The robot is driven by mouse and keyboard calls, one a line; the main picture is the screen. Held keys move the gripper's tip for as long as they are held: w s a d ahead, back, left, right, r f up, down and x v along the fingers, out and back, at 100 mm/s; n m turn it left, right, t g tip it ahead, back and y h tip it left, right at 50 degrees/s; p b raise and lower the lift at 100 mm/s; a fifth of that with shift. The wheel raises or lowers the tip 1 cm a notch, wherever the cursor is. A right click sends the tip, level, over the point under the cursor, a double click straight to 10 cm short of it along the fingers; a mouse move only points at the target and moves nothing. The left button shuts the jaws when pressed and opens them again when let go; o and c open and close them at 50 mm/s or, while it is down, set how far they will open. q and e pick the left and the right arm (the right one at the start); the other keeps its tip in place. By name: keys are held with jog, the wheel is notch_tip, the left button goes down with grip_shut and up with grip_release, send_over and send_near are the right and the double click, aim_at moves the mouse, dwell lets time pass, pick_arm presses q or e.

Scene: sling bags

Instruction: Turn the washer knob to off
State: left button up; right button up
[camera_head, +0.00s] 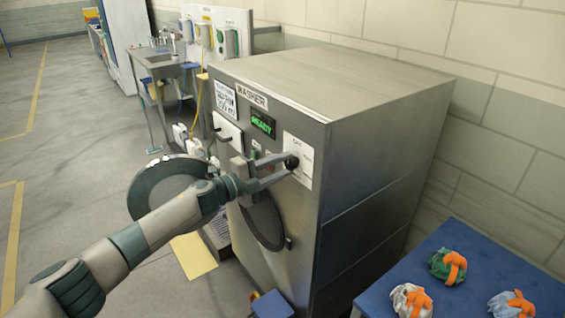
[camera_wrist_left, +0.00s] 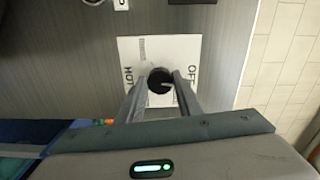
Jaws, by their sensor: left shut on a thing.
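The washer (camera_head: 345,110) is a large grey metal cabinet with a "WASHER" label and a green lit display (camera_head: 262,124) on its front. Its round black knob (camera_head: 291,162) sits on a white plate (camera_head: 304,150) at the front's right edge. In the left wrist view the knob (camera_wrist_left: 160,82) is between the fingertips, with "HOT" and "OFF" lettering on the plate (camera_wrist_left: 133,48) around it. My left gripper (camera_head: 286,169) is shut on the knob. Which setting the knob points to is unclear. My right gripper is not in view.
The round washer door (camera_head: 160,190) stands open at the left, behind my left arm. A blue table (camera_head: 455,230) with several sling bags (camera_head: 447,265) is at the lower right. A sink (camera_head: 160,60) stands behind. The floor at the left is clear.

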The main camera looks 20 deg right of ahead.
pick_arm(q)
jog(key=shift+n, duration=0.8)
jog(key=o, duration=1)
jog(key=shift+w, duration=0.1)
jog(key=shift+o, duration=0.2)
jog(key=shift+a+f, duration=0.1)
jog(key=shift+a, duration=0.1)
jog(key=b+v, duration=0.5)
jog(key=v, duration=1.2)
